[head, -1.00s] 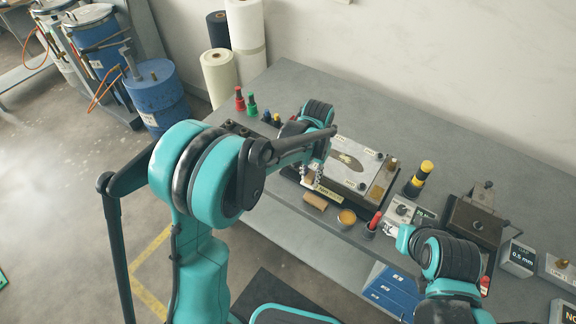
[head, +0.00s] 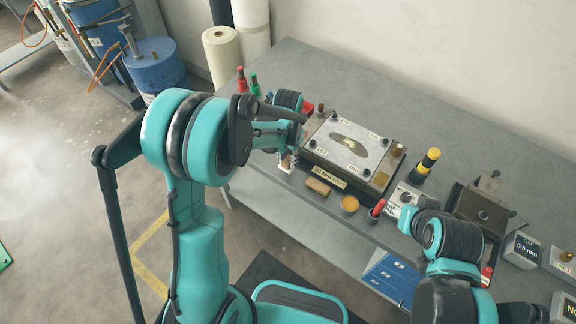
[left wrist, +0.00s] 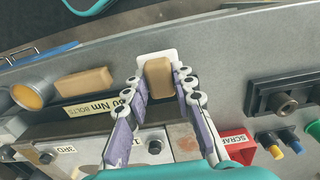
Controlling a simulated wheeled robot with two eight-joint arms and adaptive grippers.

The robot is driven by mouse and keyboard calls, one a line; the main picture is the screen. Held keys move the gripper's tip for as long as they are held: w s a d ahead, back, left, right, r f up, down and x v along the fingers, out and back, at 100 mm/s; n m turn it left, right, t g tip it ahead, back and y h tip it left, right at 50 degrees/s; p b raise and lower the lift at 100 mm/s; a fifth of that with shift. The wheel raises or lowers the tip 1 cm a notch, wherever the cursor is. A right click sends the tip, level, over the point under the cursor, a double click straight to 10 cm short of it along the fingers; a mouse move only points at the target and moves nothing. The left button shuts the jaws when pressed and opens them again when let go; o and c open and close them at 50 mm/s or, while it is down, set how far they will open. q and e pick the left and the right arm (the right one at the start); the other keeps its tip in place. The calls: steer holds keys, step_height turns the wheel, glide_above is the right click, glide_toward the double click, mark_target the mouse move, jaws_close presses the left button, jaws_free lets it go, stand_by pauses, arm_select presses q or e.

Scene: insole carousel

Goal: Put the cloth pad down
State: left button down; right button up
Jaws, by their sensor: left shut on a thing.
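The cloth pad (left wrist: 159,78) looks like a small tan block in the left wrist view. My left gripper (left wrist: 158,88) is shut on it, a finger on each side. A white rounded patch (left wrist: 156,56) shows behind the pad, at the bench's front edge; I cannot tell whether the pad touches it. In the head view my left gripper (head: 289,161) points down left of the plate fixture (head: 346,148), and the pad is not clear there. My right gripper (head: 394,206) is beside the red-topped holder; its fingers are too small to read.
A second tan block (head: 318,187) and an amber dish (head: 350,203) lie along the bench's front edge. A red scrap bin (left wrist: 238,146) is close to my left gripper. Colored bottles (head: 254,84) stand behind it.

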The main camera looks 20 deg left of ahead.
mark_target(288, 165)
arm_select(q)
step_height(288, 165, down, 4)
steer(key=shift+r+b, duration=0.2)
steer(key=shift+b, duration=0.25)
steer(key=shift+f, duration=0.15)
steer(key=c, duration=1.3)
jaws_free()
steer(key=shift+o, duration=0.2)
